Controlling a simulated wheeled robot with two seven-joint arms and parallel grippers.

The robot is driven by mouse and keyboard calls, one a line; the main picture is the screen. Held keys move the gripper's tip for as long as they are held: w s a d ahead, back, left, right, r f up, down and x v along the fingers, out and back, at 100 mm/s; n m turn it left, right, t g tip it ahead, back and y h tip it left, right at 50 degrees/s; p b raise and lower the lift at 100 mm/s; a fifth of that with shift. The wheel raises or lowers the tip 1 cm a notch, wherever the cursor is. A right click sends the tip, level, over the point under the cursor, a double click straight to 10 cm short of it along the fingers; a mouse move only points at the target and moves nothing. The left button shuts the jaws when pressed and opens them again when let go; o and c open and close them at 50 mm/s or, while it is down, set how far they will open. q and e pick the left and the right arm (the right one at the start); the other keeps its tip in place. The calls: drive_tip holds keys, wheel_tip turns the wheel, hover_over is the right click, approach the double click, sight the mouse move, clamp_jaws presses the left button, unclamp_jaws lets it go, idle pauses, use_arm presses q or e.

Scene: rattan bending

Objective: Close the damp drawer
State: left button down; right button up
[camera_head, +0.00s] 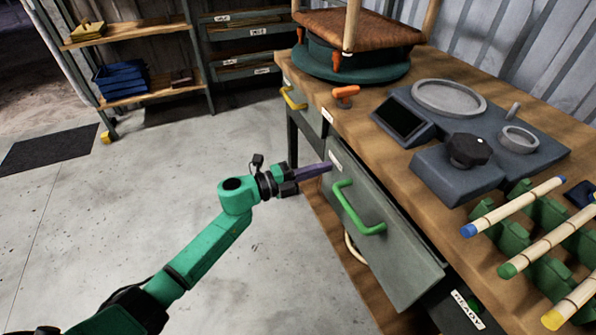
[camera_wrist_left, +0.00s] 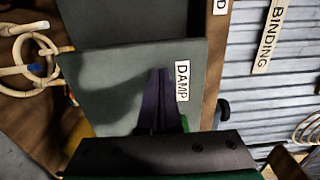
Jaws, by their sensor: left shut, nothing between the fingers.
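The grey drawer front (camera_head: 395,250) with a green handle (camera_head: 352,215) is on the side of the workbench. In the left wrist view its front panel (camera_wrist_left: 115,85) carries a DAMP label (camera_wrist_left: 182,82). The panel appears to stand out from the bench, but how far is hard to tell. My left gripper (camera_head: 322,170) is shut and empty, its purple fingers pointing at the panel's upper left part, near the label. The closed fingertips (camera_wrist_left: 160,78) also show against the panel; I cannot tell whether they touch. My right gripper is out of view.
The workbench top (camera_head: 400,160) holds a grey device (camera_head: 455,170), a stool seat (camera_head: 355,40) and rattan poles (camera_head: 515,205) on green blocks. A yellow-handled drawer (camera_head: 300,105) lies farther back. Shelves (camera_head: 125,35) stand at the back left. The concrete floor (camera_head: 150,190) is open.

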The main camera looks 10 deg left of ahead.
sight(335, 163)
use_arm(q)
drive_tip(key=x, duration=0.4)
drive_tip(key=shift+d+r+b, duration=0.1)
drive_tip(key=shift+r+b, duration=0.05)
drive_tip(key=shift+b, duration=0.15)
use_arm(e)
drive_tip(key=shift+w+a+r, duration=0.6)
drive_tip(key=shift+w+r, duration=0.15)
use_arm(q)
drive_tip(key=shift+r, duration=0.1)
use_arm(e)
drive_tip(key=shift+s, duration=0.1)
